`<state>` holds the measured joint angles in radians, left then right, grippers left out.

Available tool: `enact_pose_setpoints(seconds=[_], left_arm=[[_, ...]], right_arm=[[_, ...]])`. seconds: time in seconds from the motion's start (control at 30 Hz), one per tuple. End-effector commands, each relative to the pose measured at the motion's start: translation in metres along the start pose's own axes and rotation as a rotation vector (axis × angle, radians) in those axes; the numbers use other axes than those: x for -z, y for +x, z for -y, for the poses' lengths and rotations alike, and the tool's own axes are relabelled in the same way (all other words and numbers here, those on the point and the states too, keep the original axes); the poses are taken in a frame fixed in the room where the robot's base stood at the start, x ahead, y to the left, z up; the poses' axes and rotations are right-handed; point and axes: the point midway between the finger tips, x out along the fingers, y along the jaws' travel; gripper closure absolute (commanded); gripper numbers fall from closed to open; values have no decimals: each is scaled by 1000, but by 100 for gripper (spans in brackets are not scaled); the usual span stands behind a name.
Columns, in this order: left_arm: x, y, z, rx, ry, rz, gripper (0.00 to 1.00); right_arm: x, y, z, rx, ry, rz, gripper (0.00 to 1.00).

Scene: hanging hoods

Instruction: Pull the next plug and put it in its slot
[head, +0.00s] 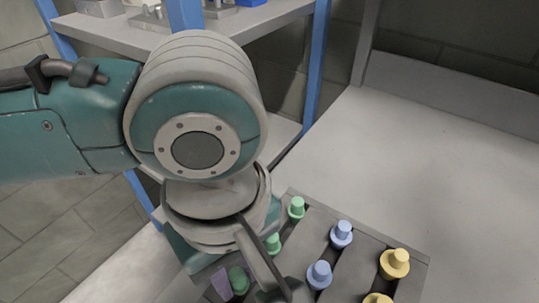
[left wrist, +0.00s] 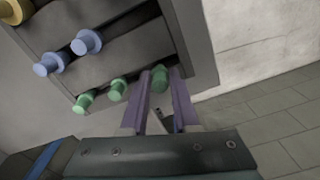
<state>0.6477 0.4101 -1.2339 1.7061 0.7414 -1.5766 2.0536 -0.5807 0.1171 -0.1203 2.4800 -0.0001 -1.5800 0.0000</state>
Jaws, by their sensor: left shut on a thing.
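A dark grey rack (head: 416,279) holds rows of plugs at the lower right of the head view. Green plugs (head: 297,207) and (head: 272,243) stand in one row, blue plugs (head: 341,233) and (head: 319,274) in another, yellow plugs (head: 395,263) and (head: 378,298) in a third. My left gripper (head: 250,285), with purple fingers, is shut on the nearest green plug (head: 238,278). That plug shows between the fingertips in the left wrist view (left wrist: 160,78). I cannot tell how deep it sits. My right gripper is not in view.
A shelf (head: 130,35) with blue posts stands behind my left arm, carrying small metal parts and a blue box. A wide pale surface (head: 440,160) right of the rack is bare. In the left wrist view, floor tiles (left wrist: 270,120) lie beyond the rack's edge.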

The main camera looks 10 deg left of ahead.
Motion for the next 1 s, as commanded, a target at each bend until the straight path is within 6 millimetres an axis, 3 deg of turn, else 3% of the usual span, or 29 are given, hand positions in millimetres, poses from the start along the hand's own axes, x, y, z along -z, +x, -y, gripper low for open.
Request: enact_pose_setpoints(seconds=[1.0], left_arm=[[0, 13, 0, 0, 0, 1, 100]], right_arm=[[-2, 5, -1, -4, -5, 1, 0]])
